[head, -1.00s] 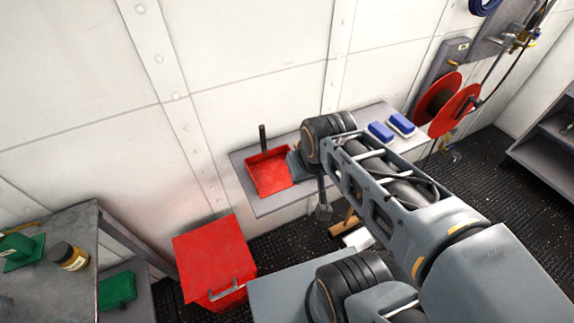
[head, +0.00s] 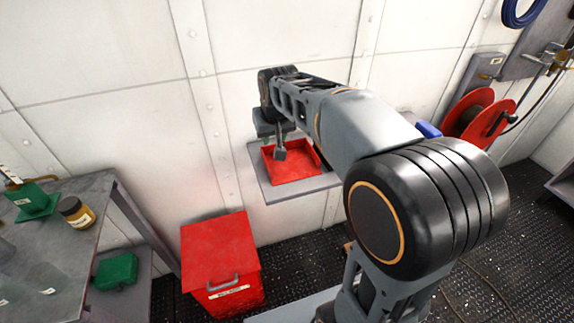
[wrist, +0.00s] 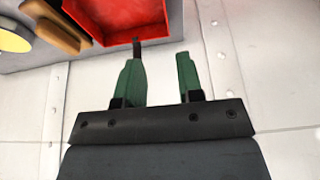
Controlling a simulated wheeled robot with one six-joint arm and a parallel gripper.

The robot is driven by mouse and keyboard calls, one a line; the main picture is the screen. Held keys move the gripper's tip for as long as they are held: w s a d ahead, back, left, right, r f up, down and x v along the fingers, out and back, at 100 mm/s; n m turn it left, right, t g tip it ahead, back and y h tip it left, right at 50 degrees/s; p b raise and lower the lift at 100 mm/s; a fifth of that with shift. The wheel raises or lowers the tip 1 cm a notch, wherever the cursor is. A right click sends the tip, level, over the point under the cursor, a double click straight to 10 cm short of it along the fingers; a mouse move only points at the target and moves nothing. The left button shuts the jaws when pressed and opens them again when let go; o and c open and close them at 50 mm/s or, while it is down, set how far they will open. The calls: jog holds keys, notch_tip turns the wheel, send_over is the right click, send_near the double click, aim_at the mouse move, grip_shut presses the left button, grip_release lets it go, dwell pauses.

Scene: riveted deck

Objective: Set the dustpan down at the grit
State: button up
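The red dustpan (head: 293,166) rests on a grey wall shelf (head: 275,191) in the head view, its open tray facing up. In the wrist view the red tray (wrist: 115,14) shows at the top, with its dark handle (wrist: 136,46) pointing toward my gripper. My gripper (wrist: 160,60) has two green fingers, apart and with nothing held between them. The handle's end lies at the left fingertip; I cannot tell whether they touch. In the head view the fingers are hidden behind my wrist. I see no grit in these frames.
A red lidded bin (head: 220,255) stands on the dark floor below the shelf. A grey bench (head: 92,200) at left bears a jar (head: 76,212) and green items. A blue block (head: 428,130) and a red reel (head: 485,120) are at right. A wooden-backed item (wrist: 58,28) lies beside the dustpan.

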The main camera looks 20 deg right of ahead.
jog(key=w+f+b, duration=0.2)
jog(key=w+f, duration=0.2)
jog(key=w, duration=0.1)
send_over(265, 159)
notch_tip(265, 159, down, 6)
jog(key=shift+s+f, duration=0.1)
jog(key=shift+x, duration=3.2)
jog(key=shift+c, duration=0.2)
grip_shut()
